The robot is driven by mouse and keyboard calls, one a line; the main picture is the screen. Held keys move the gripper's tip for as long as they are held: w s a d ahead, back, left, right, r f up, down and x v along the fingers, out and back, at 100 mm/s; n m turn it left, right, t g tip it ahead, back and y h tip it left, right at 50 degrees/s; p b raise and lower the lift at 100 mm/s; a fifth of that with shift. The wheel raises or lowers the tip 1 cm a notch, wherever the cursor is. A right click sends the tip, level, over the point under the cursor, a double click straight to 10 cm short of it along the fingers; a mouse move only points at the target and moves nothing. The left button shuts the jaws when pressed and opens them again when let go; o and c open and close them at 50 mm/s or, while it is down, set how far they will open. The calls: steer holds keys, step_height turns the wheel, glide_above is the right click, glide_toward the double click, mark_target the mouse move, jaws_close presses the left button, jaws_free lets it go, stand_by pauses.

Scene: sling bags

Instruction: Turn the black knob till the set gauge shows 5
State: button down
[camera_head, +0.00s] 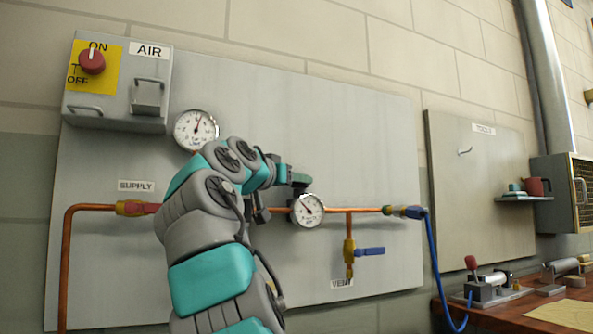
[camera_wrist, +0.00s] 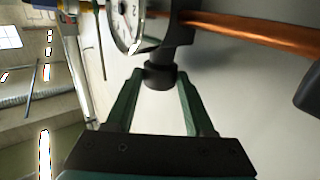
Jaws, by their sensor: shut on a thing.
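The black knob (camera_wrist: 159,77) sits between the fingers of my gripper (camera_wrist: 160,84) in the wrist view, and the gripper is shut on it. In the head view my gripper (camera_head: 292,178) reaches the knob just above the small round gauge, and my arm hides most of the regulator. The set gauge (camera_head: 308,210) has a white face on the copper pipe. Its needle points to the upper left, but its numbers are too small to read. Part of this gauge also shows in the wrist view (camera_wrist: 126,22), cut off by the top edge.
A larger gauge (camera_head: 196,130) hangs at the upper left, its needle nearly straight up. The AIR box (camera_head: 120,85) has a red switch (camera_head: 92,62) pointing to ON. A copper pipe (camera_head: 352,210) runs right to a blue hose (camera_head: 436,270). A blue-handled vent valve (camera_head: 369,251) hangs below.

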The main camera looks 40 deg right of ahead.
steer(key=shift+w+a+r+m+g+h+p, duration=0.1)
steer(key=shift+w+m+g+h+p, duration=0.1)
steer(key=shift+m+g+p, duration=0.3)
steer(key=shift+w+m+g+h+p, duration=0.1)
steer(key=shift+m+g+h+p, duration=0.15)
steer(key=shift+g+p, duration=0.35)
steer(key=shift+m+g, duration=0.25)
steer(key=shift+g, duration=0.15)
steer(key=shift+c, duration=1.3)
jaws_free()
steer(key=shift+s+t, duration=0.15)
steer(key=shift+t, duration=0.15)
